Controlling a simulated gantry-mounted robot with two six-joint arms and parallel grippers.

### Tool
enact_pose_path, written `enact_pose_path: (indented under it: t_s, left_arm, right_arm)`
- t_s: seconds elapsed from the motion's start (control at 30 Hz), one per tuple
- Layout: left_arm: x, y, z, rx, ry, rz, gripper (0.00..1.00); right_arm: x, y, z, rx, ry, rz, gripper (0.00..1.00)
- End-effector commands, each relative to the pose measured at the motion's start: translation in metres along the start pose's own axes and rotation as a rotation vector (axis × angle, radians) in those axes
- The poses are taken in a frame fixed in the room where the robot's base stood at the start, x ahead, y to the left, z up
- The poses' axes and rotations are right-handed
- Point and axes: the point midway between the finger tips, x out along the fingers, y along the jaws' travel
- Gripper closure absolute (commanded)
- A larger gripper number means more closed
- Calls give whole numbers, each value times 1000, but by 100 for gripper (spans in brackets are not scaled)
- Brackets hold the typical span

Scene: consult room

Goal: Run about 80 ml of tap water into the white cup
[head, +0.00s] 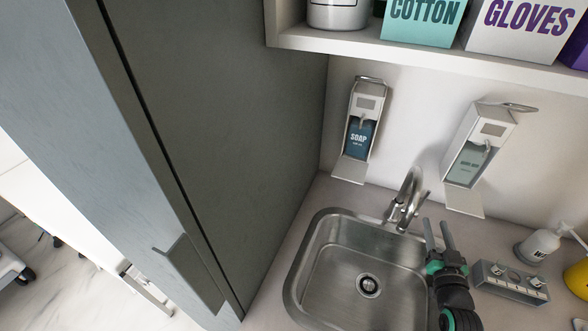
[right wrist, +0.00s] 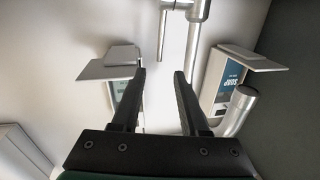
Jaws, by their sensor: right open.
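The steel tap (head: 409,195) stands at the back edge of the steel sink (head: 322,262). No water shows running from it. My right gripper (head: 438,228) is open and empty, beside the tap on its right, above the sink's right rim. In the right wrist view my right gripper's fingers (right wrist: 160,75) are spread, and parts of the tap (right wrist: 192,50) show beyond the tips, including a thin rod roughly in line with the gap. Whether a finger touches the tap I cannot tell. I cannot make out the white cup in either view. My left gripper is not in view.
A soap dispenser (head: 361,135) and a second dispenser (head: 474,155) hang on the wall behind the sink. A grey metal box (head: 512,282) and a white bottle (head: 540,244) stand on the counter at right. A tall grey cabinet (head: 215,110) closes off the left. A shelf (head: 420,57) hangs above.

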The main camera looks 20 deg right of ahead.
Motion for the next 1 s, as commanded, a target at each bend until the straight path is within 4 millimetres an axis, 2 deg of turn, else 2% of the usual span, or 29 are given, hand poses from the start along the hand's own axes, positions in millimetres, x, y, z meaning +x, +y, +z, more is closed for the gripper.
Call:
enact_pose_path:
  t_s: [0.17, 0.27, 0.37, 0.7, 0.83, 1.0]
  left_arm:
    - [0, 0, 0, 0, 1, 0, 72]
    - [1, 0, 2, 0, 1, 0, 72]
    - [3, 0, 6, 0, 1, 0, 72]
    - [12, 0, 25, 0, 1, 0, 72]
    - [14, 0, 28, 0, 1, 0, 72]
    - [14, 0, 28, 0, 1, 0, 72]
  right_arm:
    - [2, 0, 0, 0, 1, 0, 56]
    - [9, 0, 0, 0, 2, -1, 56]
    - [26, 0, 0, 0, 3, -1, 56]
    - [100, 0, 2, 0, 2, 0, 56]
    - [115, 0, 1, 0, 1, 0, 56]
    - [121, 0, 0, 0, 1, 0, 56]
